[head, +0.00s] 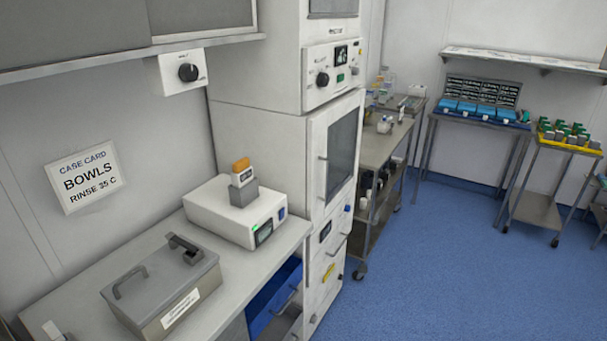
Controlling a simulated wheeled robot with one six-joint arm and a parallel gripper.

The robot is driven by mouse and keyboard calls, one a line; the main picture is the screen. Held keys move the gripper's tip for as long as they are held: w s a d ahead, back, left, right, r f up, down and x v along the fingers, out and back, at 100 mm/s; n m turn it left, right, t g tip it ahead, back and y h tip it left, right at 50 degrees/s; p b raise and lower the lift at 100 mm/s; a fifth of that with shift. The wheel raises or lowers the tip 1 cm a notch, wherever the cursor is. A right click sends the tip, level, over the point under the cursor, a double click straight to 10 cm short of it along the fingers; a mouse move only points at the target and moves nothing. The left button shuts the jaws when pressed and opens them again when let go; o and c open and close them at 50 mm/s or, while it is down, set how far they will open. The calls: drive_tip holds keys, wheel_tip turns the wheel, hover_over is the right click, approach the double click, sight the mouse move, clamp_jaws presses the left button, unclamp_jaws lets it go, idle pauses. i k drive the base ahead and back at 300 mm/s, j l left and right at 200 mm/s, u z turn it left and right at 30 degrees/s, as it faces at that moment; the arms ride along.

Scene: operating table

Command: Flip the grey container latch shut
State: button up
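The grey container (160,285) sits on the counter at the lower left, its lid lying on top and a white label on its front side. A dark grey latch (184,243) is at the far right end of the lid; it looks raised and slanted rather than flat. A bent grey handle (131,281) stands at the lid's left end. My gripper is not in view, so its state is hidden.
A white device (215,211) with a grey block and an orange-topped piece stands behind the container. A tall white cabinet (318,170) rises to its right. An open blue drawer (273,300) juts out below the counter (82,305). Blue floor (440,270) is clear at right.

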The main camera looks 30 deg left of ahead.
sight(173, 240)
drive_tip(key=u, duration=2.1)
